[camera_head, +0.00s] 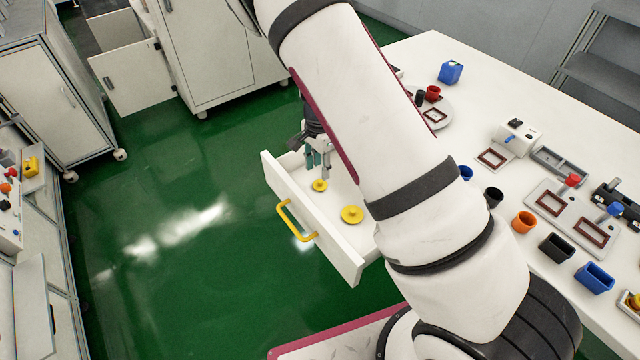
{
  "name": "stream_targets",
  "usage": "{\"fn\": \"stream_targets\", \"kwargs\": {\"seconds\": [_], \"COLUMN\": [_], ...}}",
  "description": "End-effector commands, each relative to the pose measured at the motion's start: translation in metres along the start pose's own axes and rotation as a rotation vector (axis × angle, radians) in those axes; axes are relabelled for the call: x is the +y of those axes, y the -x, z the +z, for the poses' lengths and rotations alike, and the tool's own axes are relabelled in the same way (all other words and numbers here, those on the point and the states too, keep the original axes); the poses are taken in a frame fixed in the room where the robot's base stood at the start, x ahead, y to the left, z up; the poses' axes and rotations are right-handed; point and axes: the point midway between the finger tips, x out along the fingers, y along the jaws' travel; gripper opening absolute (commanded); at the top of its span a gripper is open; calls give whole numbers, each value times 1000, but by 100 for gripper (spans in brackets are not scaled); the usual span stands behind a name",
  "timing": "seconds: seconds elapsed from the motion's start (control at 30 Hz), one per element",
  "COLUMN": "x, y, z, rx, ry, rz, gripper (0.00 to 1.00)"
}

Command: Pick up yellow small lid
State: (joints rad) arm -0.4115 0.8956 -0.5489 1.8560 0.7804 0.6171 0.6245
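The small yellow lid (320,185) lies on the floor of an open white drawer (305,215), near its back left part. A larger yellow lid (352,214) lies in the same drawer, to the right and nearer. My gripper (318,172) points down into the drawer, just above and behind the small lid. Its fingers look apart, with nothing seen between them. Whether the fingertips touch the lid cannot be told from this view. My arm hides part of the drawer's right side.
The drawer has a yellow handle (296,220) on its front and low walls around the lids. The white table (470,120) above it carries cups, small boxes and fixtures. Green floor (190,270) lies open to the left, with white cabinets (205,50) behind.

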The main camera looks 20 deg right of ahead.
Motion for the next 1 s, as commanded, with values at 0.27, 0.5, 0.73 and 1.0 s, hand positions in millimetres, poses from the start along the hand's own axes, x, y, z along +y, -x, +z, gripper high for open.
{"fn": "stream_targets", "kwargs": {"seconds": [0.27, 0.5, 0.73, 1.0], "x": [4, 3, 3, 3], "y": [-38, -49, -49, -49], "z": [-1, 0, -1, -1], "rx": [-1, -1, -1, -1], "ry": [0, 1, 1, 1], "rz": [4, 0, 0, 0], "gripper": [36, 36, 17, 1]}}
